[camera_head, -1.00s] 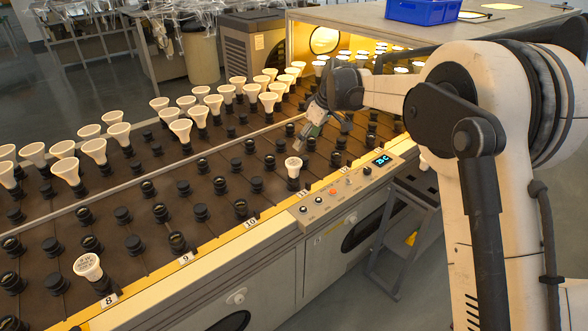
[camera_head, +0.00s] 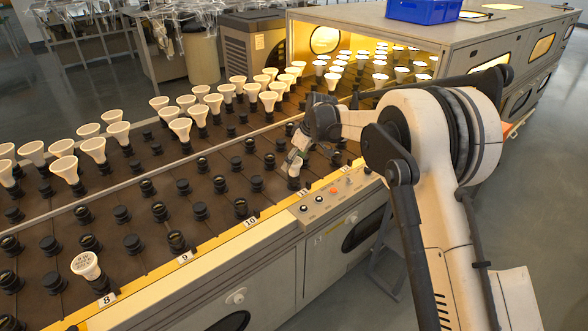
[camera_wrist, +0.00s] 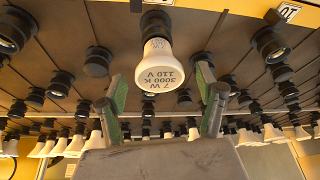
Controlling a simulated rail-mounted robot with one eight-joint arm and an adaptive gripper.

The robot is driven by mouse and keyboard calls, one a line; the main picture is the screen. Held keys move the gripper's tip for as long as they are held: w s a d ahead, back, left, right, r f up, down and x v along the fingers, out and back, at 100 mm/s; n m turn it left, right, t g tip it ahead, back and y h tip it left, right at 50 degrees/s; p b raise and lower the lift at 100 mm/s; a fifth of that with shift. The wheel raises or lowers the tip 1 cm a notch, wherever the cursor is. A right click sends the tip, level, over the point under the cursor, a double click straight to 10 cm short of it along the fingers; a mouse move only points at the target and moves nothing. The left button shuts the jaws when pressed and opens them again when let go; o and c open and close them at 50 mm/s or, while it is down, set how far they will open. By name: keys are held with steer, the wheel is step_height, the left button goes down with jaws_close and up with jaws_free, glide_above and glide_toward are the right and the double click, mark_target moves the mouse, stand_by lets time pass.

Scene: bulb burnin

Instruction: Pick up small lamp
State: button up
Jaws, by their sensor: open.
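A small white lamp (camera_wrist: 155,66), its face marked 7 W, 3000 K, 110 V, sits in a black socket (camera_wrist: 155,25) in the wrist view. My gripper (camera_wrist: 162,92) is open, with one green-sided finger on each side below the lamp; the lamp shows between and just beyond the fingertips, and I see no contact. In the head view my gripper (camera_head: 297,156) is down at the lamp (camera_head: 293,169) near label 11 and partly covers it. Another small white lamp (camera_head: 86,265) stands near label 8 at the lower left.
Rows of mostly empty black sockets (camera_head: 160,211) surround the lamp. Larger white lamps (camera_head: 180,127) stand in the rows behind. A control panel (camera_head: 333,194) lies at the front edge, and the lit oven tunnel (camera_head: 325,40) is behind.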

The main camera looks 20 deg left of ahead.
steer(key=shift+w+a+f, duration=0.1)
steer(key=shift+a+f, duration=0.15)
steer(key=shift+f, duration=0.4)
steer(key=c, duration=1.3)
steer(key=shift+r, duration=0.1)
